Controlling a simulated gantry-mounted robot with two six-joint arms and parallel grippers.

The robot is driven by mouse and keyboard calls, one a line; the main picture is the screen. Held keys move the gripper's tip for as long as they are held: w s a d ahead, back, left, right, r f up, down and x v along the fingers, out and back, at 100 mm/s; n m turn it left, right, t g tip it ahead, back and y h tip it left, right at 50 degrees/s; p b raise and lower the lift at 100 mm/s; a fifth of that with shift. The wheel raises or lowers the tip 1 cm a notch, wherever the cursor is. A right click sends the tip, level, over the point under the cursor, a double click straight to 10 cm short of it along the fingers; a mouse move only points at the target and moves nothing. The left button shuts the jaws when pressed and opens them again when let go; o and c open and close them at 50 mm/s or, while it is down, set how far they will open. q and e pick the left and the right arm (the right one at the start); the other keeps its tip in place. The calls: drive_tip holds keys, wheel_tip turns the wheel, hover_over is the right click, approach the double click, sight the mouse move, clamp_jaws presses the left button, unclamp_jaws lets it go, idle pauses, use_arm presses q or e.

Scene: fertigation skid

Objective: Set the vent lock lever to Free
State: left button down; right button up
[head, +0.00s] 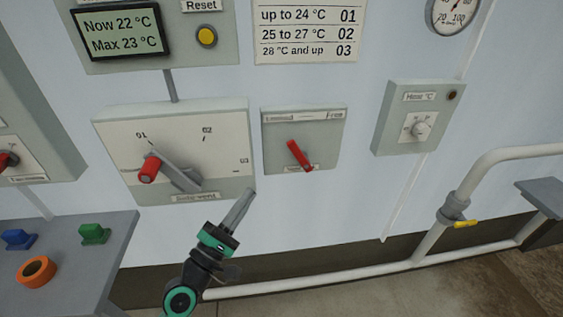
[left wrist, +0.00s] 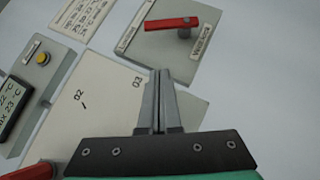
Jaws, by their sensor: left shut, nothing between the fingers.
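The vent lock lever (head: 298,153) is a red bar on a small grey wall panel (head: 332,140). The panel's top label reads Locked at left and Free at right. The lever tilts up and left, its upper end toward the Locked side. In the left wrist view the red lever (left wrist: 172,22) shows at the top, beyond my fingertips. My left gripper (head: 250,193) is shut and empty, below and left of the lever and apart from it. Its closed fingers (left wrist: 160,73) also show in the left wrist view. My right gripper is not in view.
Left of the lever panel is a larger selector box (head: 222,137) with a red-tipped handle (head: 150,168). A dial box (head: 415,120) is on the right. White pipes (head: 425,245) run low at right. A grey shelf (head: 95,262) with coloured pieces stands at lower left.

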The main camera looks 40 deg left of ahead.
sight(299, 153)
use_arm(q)
drive_tip(key=d+x, duration=0.1)
drive_tip(key=x, duration=0.3)
drive_tip(key=d+p+x, duration=0.1)
drive_tip(key=x, duration=0.3)
drive_tip(key=r+p+x, duration=0.1)
drive_tip(key=x, duration=0.3)
drive_tip(key=shift+w+d, duration=0.15)
drive_tip(key=shift+d, duration=0.25)
